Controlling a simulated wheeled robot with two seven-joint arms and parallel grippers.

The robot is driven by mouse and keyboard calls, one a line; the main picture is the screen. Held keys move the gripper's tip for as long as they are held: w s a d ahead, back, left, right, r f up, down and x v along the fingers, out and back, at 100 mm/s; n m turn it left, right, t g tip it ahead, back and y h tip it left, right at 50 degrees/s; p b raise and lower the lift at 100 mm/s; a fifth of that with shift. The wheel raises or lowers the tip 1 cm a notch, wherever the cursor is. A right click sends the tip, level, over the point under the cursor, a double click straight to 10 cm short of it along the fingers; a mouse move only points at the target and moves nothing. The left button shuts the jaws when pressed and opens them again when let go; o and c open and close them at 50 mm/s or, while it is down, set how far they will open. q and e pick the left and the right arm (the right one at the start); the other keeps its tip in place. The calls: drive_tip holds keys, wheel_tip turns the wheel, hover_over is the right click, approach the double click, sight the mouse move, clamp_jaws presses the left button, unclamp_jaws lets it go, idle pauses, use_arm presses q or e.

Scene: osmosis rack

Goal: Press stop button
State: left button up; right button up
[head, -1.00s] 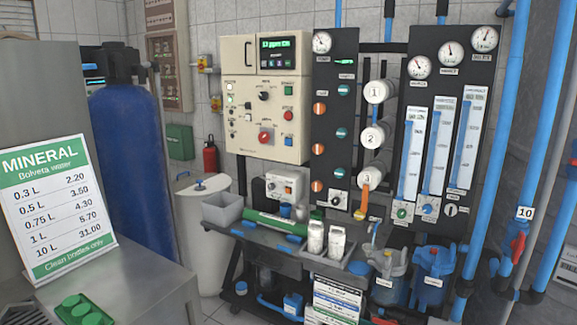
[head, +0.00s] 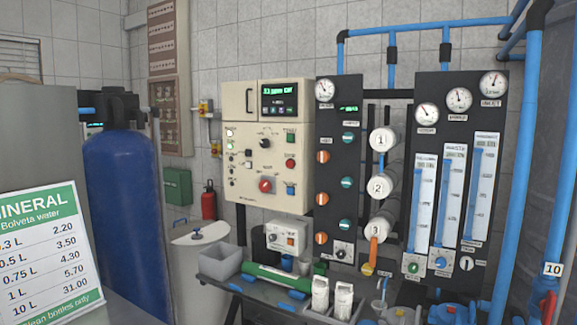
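The beige control box (head: 248,190) hangs on the tiled wall in the middle of the view, with a lit green display (head: 285,92) at its top right. On its right side a round red button (head: 290,163) sits between a green button (head: 291,138) above and a blue button (head: 290,190) below. A larger red knob or button (head: 266,185) is at the lower middle, and a black knob (head: 265,143) is above it. The labels are too small to read surely. Neither of my grippers is in view.
A black gauge rack (head: 458,180) with blue pipes stands to the right. A bench (head: 262,300) with a grey bin (head: 224,262), a green cylinder (head: 277,279) and white bottles is below the box. A blue tank (head: 128,210) and a price sign (head: 45,255) are at the left.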

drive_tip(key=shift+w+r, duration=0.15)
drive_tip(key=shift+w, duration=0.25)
